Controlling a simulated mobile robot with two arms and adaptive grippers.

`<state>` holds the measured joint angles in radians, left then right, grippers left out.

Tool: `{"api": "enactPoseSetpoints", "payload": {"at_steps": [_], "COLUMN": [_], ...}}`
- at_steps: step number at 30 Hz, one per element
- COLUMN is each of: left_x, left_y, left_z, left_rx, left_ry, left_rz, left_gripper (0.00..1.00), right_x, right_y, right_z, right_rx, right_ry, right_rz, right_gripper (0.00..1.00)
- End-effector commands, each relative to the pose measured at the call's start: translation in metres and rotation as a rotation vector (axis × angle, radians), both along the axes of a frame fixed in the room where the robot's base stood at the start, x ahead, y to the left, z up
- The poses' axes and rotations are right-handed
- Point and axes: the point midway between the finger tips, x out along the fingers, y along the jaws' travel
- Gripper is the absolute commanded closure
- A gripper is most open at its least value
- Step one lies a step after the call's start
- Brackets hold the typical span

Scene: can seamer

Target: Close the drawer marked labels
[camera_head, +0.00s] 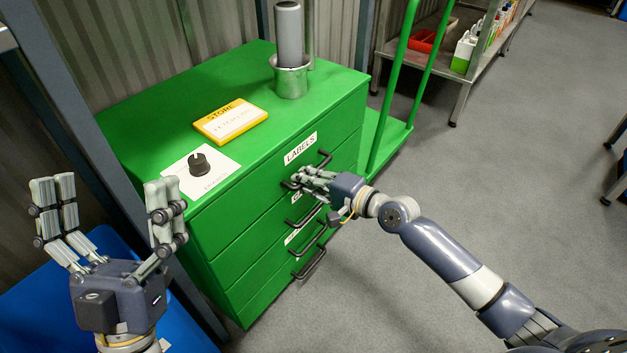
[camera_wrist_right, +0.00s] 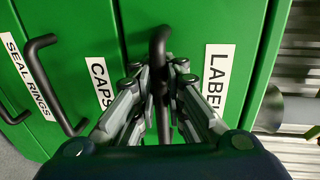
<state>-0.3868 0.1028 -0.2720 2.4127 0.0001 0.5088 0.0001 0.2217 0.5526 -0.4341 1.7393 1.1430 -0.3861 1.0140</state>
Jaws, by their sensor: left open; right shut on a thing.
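The drawer marked labels (camera_head: 270,176) is the top drawer of a green cabinet (camera_head: 130,120). Its front looks flush or nearly flush with the cabinet; a small gap is hard to tell. Its white LABELS sign (camera_head: 300,148) also shows in the right wrist view (camera_wrist_right: 215,78). My right gripper (camera_head: 310,178) is shut on the drawer's black bar handle (camera_head: 325,158). In the right wrist view the handle (camera_wrist_right: 159,45) stands between its fingers, which hide part of it. My left gripper (camera_head: 110,200) is open and empty, left of the cabinet.
Drawers marked CAPS (camera_wrist_right: 99,82) and SEAL RINGS (camera_wrist_right: 26,75) lie below, with their own handles. On the cabinet top are a yellow-framed STORE sign (camera_head: 230,121), a black knob (camera_head: 199,163) and a metal cup (camera_head: 291,78) holding a grey cylinder.

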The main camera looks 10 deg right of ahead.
Motion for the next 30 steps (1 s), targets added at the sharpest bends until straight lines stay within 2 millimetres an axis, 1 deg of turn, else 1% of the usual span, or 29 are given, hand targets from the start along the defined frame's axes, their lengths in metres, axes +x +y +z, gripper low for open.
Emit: {"api": "enactPoseSetpoints", "payload": {"at_steps": [9,10,11,12,13,23,26,30], "left_x": [0.002,0.002,0.002,0.002,0.002,0.002,0.002,0.002], "left_y": [0.000,0.000,0.000,0.000,0.000,0.000,0.000,0.000], "left_z": [-0.001,-0.001,-0.001,-0.001,-0.001,-0.001,-0.001,-0.001], "left_rx": [0.004,0.004,0.004,0.004,0.004,0.004,0.004,0.003], "left_ry": [0.012,0.011,0.011,0.011,0.011,0.009,0.009,0.009], "left_rz": [0.001,0.001,0.001,0.001,0.001,0.002,0.002,0.001], "left_gripper": [0.05,0.05,0.05,0.05,0.05,0.05,0.05,0.05], "right_x": [0.002,0.002,0.002,0.002,0.002,0.001,-0.005,-0.021], "right_y": [0.001,0.001,0.001,0.001,0.001,0.000,-0.004,-0.017], "right_z": [0.001,0.001,0.001,0.001,0.001,0.001,0.001,0.005], "right_rx": [0.000,0.000,0.000,0.000,0.000,0.000,-0.001,-0.005], "right_ry": [-0.001,-0.002,-0.001,-0.001,-0.001,-0.001,0.000,0.000], "right_rz": [0.000,-0.001,0.000,0.000,0.000,0.000,0.000,0.001], "right_gripper": [1.00,0.89,0.83,0.74,0.69,0.69,0.69,0.69]}}
